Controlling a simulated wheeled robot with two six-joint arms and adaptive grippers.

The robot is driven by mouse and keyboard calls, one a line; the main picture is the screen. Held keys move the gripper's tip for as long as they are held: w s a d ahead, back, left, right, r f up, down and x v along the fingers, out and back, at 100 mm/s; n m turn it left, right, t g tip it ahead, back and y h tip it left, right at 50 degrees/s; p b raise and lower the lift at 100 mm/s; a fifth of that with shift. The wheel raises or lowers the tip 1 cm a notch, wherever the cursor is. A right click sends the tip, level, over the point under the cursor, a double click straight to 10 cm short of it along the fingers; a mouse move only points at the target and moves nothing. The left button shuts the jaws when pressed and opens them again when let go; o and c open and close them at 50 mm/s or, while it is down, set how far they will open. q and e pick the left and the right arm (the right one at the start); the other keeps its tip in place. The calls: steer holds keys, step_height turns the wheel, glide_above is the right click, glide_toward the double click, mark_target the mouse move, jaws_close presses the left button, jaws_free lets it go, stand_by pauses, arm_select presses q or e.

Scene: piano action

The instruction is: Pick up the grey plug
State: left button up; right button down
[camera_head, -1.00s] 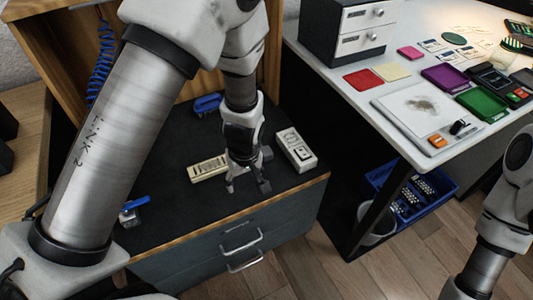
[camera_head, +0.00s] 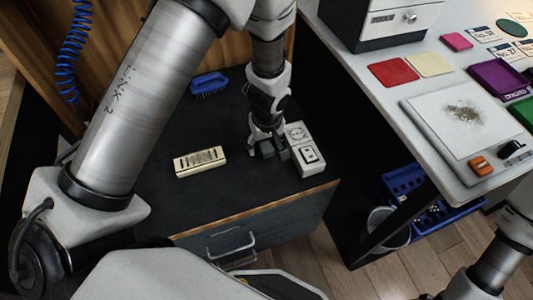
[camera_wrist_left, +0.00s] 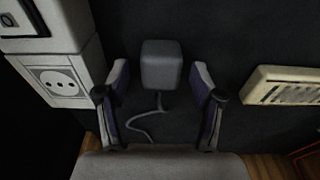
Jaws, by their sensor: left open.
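The grey plug (camera_wrist_left: 161,64) is a block with a thin cord, on the dark cabinet top. In the left wrist view it shows between the two fingers of my left gripper (camera_wrist_left: 161,80), with a gap on each side. In the head view my left gripper (camera_head: 268,157) points down over the cabinet, close beside the white socket block (camera_head: 305,152). A small dark grey block, likely the plug (camera_head: 266,149), shows between its fingers. The fingers are open, and I see no contact with the plug. My right gripper is out of the picture.
The socket block also shows in the left wrist view (camera_wrist_left: 58,84). A cream strip (camera_head: 200,161) lies left of my gripper. A blue brush-like item (camera_head: 209,84) lies behind. A white table (camera_head: 430,90) stands right. The cabinet top's front left is clear.

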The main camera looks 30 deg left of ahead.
mark_target(265, 143)
arm_select(q)
steer(key=shift+r, duration=0.1)
steer(key=c, duration=1.2)
steer(key=shift+o, duration=0.2)
step_height(265, 143, up, 9)
steer(key=p, duration=0.4)
steer(key=shift+r, duration=0.5)
